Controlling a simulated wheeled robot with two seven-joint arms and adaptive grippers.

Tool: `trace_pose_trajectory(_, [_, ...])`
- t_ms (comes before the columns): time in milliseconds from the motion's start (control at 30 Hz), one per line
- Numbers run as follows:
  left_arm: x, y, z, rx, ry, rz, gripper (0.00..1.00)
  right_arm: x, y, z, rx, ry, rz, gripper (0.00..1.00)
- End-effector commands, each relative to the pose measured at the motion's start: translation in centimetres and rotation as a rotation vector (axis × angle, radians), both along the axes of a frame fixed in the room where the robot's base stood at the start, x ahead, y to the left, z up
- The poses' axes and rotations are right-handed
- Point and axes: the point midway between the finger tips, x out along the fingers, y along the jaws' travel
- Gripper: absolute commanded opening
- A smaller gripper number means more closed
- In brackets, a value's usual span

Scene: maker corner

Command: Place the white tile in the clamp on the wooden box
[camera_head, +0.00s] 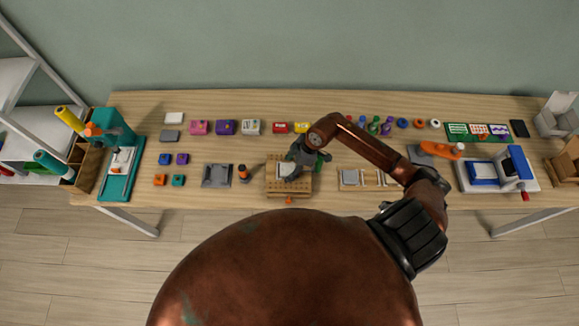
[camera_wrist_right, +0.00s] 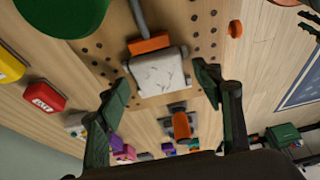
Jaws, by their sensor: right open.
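The wooden box (camera_head: 275,189), full of small round holes, stands near the table's front edge; its holed top (camera_wrist_right: 205,30) also fills part of the right wrist view. The white tile (camera_head: 287,169) is on top of it, and its pale veined face (camera_wrist_right: 160,73) shows in the wrist view. The clamp's orange pad (camera_wrist_right: 149,43) with a grey rod is right against one side of the tile; I cannot tell how tightly. My right gripper (camera_head: 303,163) is open above the box, its fingertips (camera_wrist_right: 162,78) apart on either side of the tile. My left gripper is not in view.
A grey plate (camera_head: 216,175) and an orange-topped item (camera_head: 243,173) stand left of the box. A wooden tray (camera_head: 350,188) is on the right. Small coloured boxes (camera_head: 225,127) and bottles (camera_head: 374,125) line the back. A blue-and-white vise (camera_head: 483,172) stands far right.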

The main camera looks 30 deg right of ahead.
Motion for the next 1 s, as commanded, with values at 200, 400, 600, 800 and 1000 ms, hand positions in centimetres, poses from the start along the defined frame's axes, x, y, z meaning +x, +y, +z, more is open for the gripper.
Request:
trace_pose_trajectory(200, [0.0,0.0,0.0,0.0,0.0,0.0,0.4,-0.2,-0.3,0.8,-0.002,-0.001,0.001,0.6])
trace_pose_trajectory(400, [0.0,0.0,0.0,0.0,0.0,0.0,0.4,-0.9,-1.5,4.1,-0.004,-0.002,0.001,0.6])
trace_pose_trajectory(600, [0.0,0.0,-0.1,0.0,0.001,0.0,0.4,-1.7,-2.9,7.9,-0.003,-0.002,0.001,0.6])
trace_pose_trajectory(800, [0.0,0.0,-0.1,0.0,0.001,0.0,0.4,-2.2,-3.7,10.4,0.0,-0.001,0.0,0.6])
trace_pose_trajectory(1000, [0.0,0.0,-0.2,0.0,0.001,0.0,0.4,-2.4,-3.9,11.1,-0.001,0.001,-0.001,0.6])
